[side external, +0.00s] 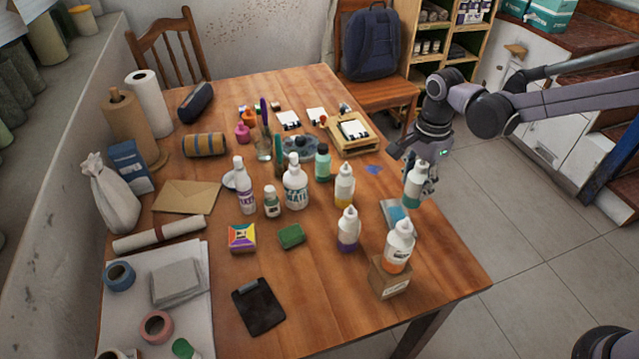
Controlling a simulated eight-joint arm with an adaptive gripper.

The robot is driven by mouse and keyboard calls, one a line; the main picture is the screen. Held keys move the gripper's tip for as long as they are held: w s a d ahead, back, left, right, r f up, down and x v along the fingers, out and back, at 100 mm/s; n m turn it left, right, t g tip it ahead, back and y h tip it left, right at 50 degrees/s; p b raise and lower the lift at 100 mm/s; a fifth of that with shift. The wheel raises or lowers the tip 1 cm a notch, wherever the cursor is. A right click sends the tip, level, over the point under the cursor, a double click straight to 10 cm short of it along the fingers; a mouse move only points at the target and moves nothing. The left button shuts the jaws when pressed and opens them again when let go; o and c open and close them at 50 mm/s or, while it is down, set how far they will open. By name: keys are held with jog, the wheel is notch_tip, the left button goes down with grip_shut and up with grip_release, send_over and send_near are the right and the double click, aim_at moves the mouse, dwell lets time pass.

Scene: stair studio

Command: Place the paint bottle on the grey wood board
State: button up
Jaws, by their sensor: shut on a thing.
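My gripper (418,181) is at the right edge of the table, shut on a paint bottle (413,188) with a pale cap and teal-green contents. The bottle is upright; it appears held above a flat blue-and-grey piece (393,213), but I cannot tell the gap. Part of the bottle is hidden by the fingers. A light grey, flat, squarish piece (178,283) lies on white sheets at the front left, far from my gripper. I cannot tell whether it is the grey wood board or folded cloth.
Similar bottles with yellow (344,186), purple (348,230) and orange (398,247) contents stand near the gripper, the orange one on a small brown box (389,279). White bottles (295,184) fill the middle. A black clipboard (258,306) lies at the front. The front right tabletop is clear.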

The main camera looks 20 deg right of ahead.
aim_at(403, 203)
jog(key=shift+w+a+f, duration=0.15)
jog(key=shift+a+f, duration=0.25)
jog(key=shift+a, duration=0.1)
jog(key=shift+w+a+f, duration=0.15)
jog(key=shift+a+f, duration=0.2)
jog(key=shift+a, duration=0.15)
jog(key=shift+f, duration=1.9)
jog(key=o, duration=1.2)
jog(key=shift+f, duration=0.1)
jog(key=shift+o, duration=0.2)
